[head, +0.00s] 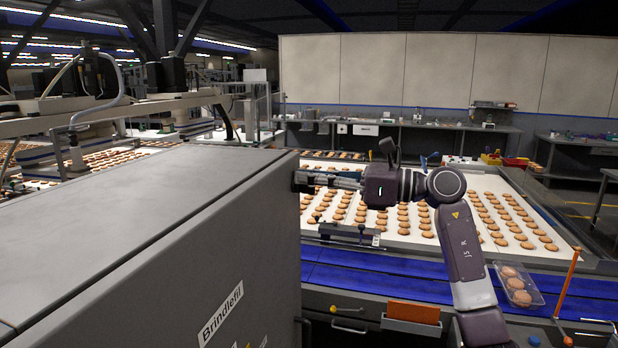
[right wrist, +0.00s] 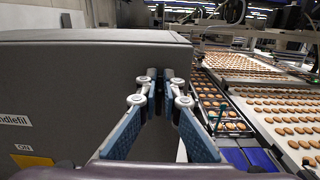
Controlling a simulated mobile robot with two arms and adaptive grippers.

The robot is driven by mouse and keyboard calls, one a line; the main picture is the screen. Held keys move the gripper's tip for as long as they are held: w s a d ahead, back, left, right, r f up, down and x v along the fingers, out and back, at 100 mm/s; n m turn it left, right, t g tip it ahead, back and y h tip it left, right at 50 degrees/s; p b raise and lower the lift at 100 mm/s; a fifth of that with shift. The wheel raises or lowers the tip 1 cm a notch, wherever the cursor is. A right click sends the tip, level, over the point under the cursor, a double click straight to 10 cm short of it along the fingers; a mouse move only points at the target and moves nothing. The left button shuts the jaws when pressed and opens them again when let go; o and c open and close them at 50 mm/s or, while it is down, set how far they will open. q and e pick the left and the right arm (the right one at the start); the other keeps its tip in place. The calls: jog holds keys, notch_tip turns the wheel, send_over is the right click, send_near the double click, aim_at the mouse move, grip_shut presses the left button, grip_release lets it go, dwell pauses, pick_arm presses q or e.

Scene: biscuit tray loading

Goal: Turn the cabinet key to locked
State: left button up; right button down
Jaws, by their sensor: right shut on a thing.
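A large grey cabinet (head: 150,240) with a Brindlefil label fills the left of the head view. It also fills the left of the right wrist view (right wrist: 70,80). My right gripper (head: 303,181) reaches in from the right to the far upper corner of the cabinet's labelled side. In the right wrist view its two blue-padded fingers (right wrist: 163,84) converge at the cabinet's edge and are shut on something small. The key itself is hidden by the fingertips, so its angle cannot be told. My left gripper is out of view.
A white conveyor with rows of biscuits (head: 480,245) lies behind my right arm, with a blue belt (head: 400,280) in front. A clear tray of biscuits (head: 518,287) and an orange post (head: 567,285) stand at the right. An orange block (head: 413,312) sits at the front.

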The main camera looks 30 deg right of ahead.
jog(key=shift+m, duration=0.3)
jog(key=shift+w+d+f+m+p, duration=0.25)
jog(key=shift+m+p, duration=0.4)
jog(key=shift+m, duration=2.2)
jog(key=shift+w+d+f+m+p, duration=0.2)
jog(key=shift+m+p, duration=0.5)
jog(key=shift+m, duration=2.2)
jog(key=shift+w+d+f+m+p, duration=0.1)
jog(key=shift+d+f+m+p, duration=0.4)
jog(key=shift+m, duration=2.35)
jog(key=shift+a, duration=0.25)
jog(key=c, duration=2.1)
grip_release()
